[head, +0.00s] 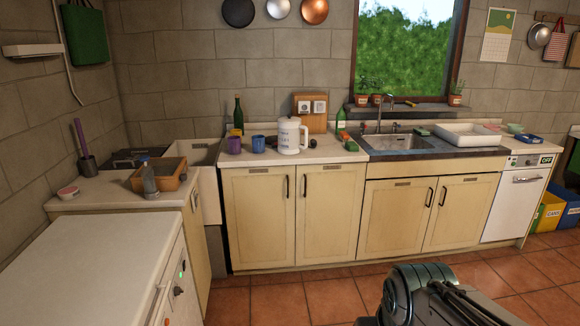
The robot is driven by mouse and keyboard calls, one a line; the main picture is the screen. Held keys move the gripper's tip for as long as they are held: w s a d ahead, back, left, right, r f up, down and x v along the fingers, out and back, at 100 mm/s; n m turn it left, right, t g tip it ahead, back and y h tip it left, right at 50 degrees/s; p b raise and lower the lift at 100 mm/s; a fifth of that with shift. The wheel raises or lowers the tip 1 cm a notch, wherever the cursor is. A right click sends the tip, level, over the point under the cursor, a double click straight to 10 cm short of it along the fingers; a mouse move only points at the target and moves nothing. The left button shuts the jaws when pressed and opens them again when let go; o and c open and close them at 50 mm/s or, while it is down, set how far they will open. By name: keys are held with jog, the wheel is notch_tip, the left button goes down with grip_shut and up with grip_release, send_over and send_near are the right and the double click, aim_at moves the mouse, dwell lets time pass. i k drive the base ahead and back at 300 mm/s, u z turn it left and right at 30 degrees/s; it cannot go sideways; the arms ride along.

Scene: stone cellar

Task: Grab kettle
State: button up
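A white kettle (289,136) with a handle on its right side stands upright on the countertop (262,162), between the blue mug and the wooden box. My arm shows at the bottom right of the head view, dark and metallic, well short of the counter. My gripper's fingertips cannot be made out, so I cannot tell whether it is open or shut. Nothing is seen touching the kettle.
A purple mug (233,145) and blue mug (258,143) stand left of the kettle. A wooden box (311,112) is behind it, and a green bottle (340,121) is to its right. The tiled floor (270,300) before the cabinets is clear. A white-topped unit (95,262) fills the lower left.

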aim_at(289, 135)
jog(key=i, duration=3.25)
jog(key=u, duration=1.25)
